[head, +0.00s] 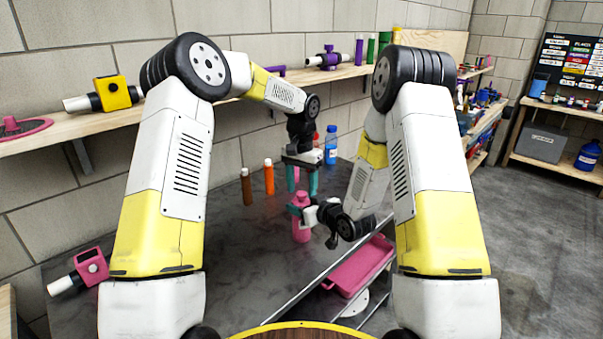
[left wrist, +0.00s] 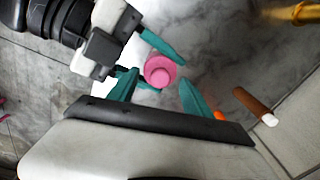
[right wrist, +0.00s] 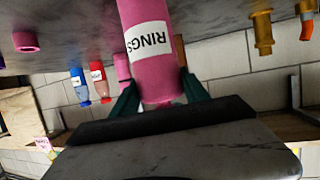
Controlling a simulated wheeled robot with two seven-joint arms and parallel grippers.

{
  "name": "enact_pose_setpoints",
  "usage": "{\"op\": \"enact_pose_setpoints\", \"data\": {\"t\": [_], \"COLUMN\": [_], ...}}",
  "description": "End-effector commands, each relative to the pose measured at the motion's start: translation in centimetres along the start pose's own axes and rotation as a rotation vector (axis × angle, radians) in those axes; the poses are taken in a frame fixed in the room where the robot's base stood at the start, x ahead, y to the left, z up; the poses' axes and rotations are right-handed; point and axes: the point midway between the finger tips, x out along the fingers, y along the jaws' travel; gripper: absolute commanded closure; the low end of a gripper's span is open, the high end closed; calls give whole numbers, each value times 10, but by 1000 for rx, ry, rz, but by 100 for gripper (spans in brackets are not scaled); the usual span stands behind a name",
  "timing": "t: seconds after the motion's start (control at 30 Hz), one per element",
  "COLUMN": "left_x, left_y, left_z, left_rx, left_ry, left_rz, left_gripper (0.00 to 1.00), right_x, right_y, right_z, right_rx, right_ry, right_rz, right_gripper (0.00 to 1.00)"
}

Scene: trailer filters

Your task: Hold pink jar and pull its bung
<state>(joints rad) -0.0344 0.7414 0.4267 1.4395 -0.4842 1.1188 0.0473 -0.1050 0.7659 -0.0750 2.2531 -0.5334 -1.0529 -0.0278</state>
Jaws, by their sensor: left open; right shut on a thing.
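The pink jar (head: 301,232) stands upright on the dark table, and its label reads RINGS in the right wrist view (right wrist: 148,38). My right gripper (head: 299,208) is shut on the jar's upper part from the right side. My left gripper (head: 302,181) is open and points down above the jar, with its teal fingers apart. In the left wrist view the jar's round pink top (left wrist: 160,72) lies between and beyond the left fingertips, not gripped by them. The smaller disc in the middle of the top looks like the bung (left wrist: 161,79). The jar's lower part is hidden in that view.
A brown tube (head: 247,188) and an orange tube (head: 269,178) stand left of the jar. A blue bottle (head: 331,146) and a red bottle (right wrist: 102,84) stand behind. A pink tray (head: 357,268) lies at the front right. A wall shelf (head: 215,96) runs behind.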

Motion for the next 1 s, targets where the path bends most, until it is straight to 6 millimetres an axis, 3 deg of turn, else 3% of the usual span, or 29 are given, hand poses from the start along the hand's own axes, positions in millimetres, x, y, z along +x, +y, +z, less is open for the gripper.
{"op": "enact_pose_setpoints", "data": {"t": [0.2, 0.57, 0.83, 1.0], "left_x": [22, 27, 26, 26], "left_y": [0, 0, 0, 0], "left_z": [0, 0, 0, 0], "left_rx": [-1, -1, -1, -1], "left_ry": [-1, 1, 1, 1], "left_rz": [0, 0, -1, -1], "left_gripper": [42, 42, 95, 97], "right_x": [0, 0, 0, 0], "right_y": [0, 0, 0, 0], "right_z": [0, 0, 0, 0], "right_rx": [0, 0, 0, 0], "right_ry": [0, 0, 0, 0], "right_rz": [0, 0, 0, 0], "right_gripper": [100, 100, 100, 100]}}
